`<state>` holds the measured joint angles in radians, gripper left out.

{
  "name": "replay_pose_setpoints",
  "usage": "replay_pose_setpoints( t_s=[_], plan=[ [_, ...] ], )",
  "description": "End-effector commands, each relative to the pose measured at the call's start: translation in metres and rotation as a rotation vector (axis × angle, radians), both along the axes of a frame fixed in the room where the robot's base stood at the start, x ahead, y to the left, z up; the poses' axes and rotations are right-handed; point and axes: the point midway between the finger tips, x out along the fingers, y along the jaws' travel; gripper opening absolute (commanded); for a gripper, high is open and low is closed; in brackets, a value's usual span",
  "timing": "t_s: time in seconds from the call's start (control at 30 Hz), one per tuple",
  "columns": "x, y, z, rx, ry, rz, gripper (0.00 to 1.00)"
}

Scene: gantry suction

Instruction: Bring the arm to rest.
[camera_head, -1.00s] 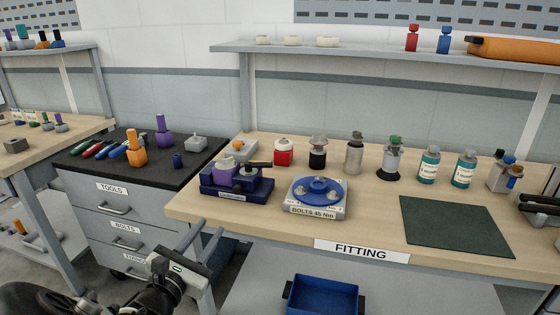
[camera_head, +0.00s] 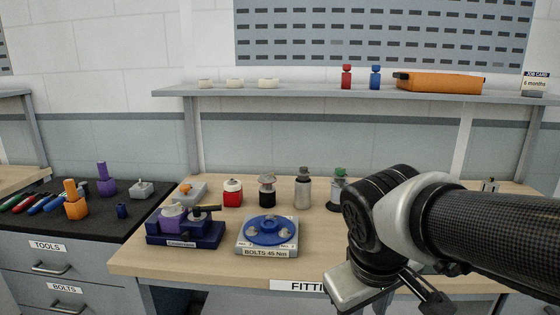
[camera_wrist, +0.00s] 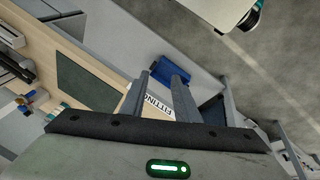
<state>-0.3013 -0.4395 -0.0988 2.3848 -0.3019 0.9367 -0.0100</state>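My arm reaches in from the right in the head view, in front of the fitting bench (camera_head: 140,262). Its hand hangs low at the bench's front edge, and its fingertips cannot be made out there. The arm hides the right part of the bench top in the head view.
On the bench stand a purple and blue fixture (camera_head: 186,230), a blue disc on a BOLTS 45 Nm base (camera_head: 267,250), a red jar (camera_head: 232,194) and several bottles. The tool cabinet (camera_head: 50,260) is at left. A shelf (camera_head: 300,90) runs above. Grey floor (camera_wrist: 270,65) shows in the wrist view.

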Motion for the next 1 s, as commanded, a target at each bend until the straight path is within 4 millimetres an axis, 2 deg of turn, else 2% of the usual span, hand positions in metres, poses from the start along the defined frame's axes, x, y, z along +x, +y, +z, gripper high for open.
replay_pose_setpoints(
  t_s=[0.1,0.37,0.4,0.57,0.77,0.9,1.0],
  plan=[
    [-0.019,-0.004,0.013,0.112,-0.074,-0.122,0.29],
    [-0.044,-0.002,0.032,0.286,-0.22,-0.318,0.29],
    [-0.043,-0.001,0.052,0.284,-0.209,-0.308,0.29],
    [-0.042,-0.001,0.086,0.281,-0.205,-0.304,0.29],
    [-0.042,-0.001,0.139,0.279,-0.204,-0.302,0.29],
    [-0.042,-0.001,0.192,0.279,-0.204,-0.302,0.29],
    [-0.042,-0.001,0.223,0.278,-0.204,-0.301,0.29]
  ],
)
